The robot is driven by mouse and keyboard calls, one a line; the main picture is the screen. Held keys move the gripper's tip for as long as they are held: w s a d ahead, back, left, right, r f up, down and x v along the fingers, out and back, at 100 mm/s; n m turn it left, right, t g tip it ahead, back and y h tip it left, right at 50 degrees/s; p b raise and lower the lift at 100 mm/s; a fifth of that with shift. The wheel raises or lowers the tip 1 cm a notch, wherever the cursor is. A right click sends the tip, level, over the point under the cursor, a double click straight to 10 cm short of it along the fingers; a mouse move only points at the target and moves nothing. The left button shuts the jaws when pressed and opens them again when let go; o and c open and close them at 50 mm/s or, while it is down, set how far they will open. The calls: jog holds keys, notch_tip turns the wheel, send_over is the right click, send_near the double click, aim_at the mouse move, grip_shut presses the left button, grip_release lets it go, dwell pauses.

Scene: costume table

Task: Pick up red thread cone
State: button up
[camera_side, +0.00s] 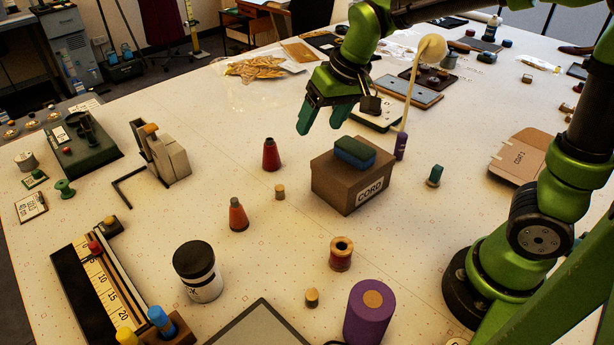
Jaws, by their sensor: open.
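A dark red thread cone (271,156) with a dark top stands upright on the table, left of the cardboard box. A second cone, orange-red with a grey top (238,216), stands upright nearer the camera. My gripper (322,118) is open with its green fingers apart and nothing visible between them. It hangs above the table, to the upper right of the dark red cone in the picture, and does not touch it.
A cardboard box marked CORD (335,190) with a blue-green block (354,152) on top stands right of the cone. A small wooden spool (279,192), a thread spool (341,254) and a black-lidded jar (198,270) stand nearby. Table around the cone is clear.

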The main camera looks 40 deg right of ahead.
jog(key=h, duration=0.2)
send_near(270, 140)
jog(key=s+a+r, duration=0.1)
jog(key=s+r, duration=0.1)
jog(key=s, duration=0.3)
jog(key=w+n, duration=0.1)
jog(key=w, duration=0.2)
jog(key=shift+t, duration=0.3)
jog(key=x, duration=1)
jog(key=shift+w+d+f, duration=0.1)
jog(key=shift+w+d, duration=0.1)
jog(key=x, duration=0.5)
jog(key=shift+w+d+f, duration=0.1)
jog(key=shift+d, duration=0.15)
jog(key=c, duration=1.1)
